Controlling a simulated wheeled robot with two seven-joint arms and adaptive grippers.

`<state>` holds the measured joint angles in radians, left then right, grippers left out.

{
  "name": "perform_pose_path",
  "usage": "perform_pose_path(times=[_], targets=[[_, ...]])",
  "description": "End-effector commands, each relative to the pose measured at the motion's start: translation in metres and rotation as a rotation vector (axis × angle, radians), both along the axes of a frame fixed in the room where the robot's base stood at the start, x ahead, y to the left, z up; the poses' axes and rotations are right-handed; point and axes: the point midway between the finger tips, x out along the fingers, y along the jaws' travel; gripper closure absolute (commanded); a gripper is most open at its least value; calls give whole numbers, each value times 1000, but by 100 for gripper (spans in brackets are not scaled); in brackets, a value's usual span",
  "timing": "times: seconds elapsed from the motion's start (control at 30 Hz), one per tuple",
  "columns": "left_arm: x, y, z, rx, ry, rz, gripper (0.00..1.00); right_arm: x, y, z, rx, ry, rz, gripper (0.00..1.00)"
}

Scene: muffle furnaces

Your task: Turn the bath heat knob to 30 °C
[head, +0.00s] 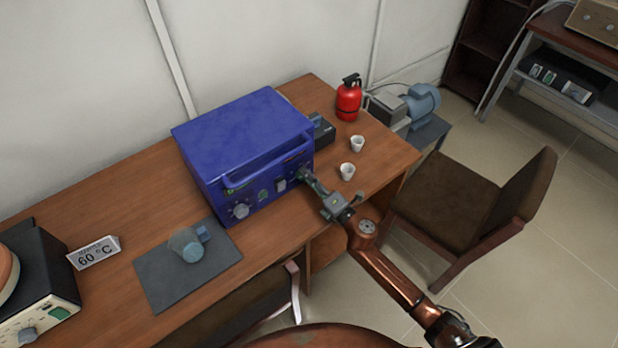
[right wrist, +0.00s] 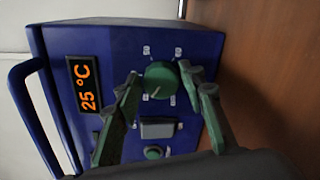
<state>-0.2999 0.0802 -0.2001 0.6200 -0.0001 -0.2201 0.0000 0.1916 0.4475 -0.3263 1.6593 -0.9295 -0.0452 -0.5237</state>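The blue bath (head: 245,140) stands on the wooden table, its front panel facing the lower right. In the right wrist view the panel is turned sideways, with an orange display (right wrist: 84,84) reading 25 °C. The green heat knob (right wrist: 161,80) has numbers around it. My right gripper (head: 308,178) is at the right end of the panel. In the right wrist view its fingers (right wrist: 160,76) stand open on either side of the knob, with a small gap at the left finger; contact at the right finger is unclear. My left gripper is not in view.
A grey switch (right wrist: 158,129) and a second green knob (right wrist: 154,152) are close to the fingers. A grey mat (head: 160,285) lies left, near a 60 °C sign (head: 94,252). A chair (head: 450,205) is at right.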

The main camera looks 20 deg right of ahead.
Motion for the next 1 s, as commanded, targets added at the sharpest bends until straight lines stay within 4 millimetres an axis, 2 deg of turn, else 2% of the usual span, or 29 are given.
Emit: perform_pose_path(times=[0.13,0.5,0.67,1.0], targets=[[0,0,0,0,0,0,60,0,1,0,0,1,2,51],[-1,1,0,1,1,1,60,-7,-1,-2,-1,2,3,51],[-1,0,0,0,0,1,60,-31,-10,-2,-1,3,3,51],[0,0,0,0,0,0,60,-94,-33,-1,-1,2,1,51]])
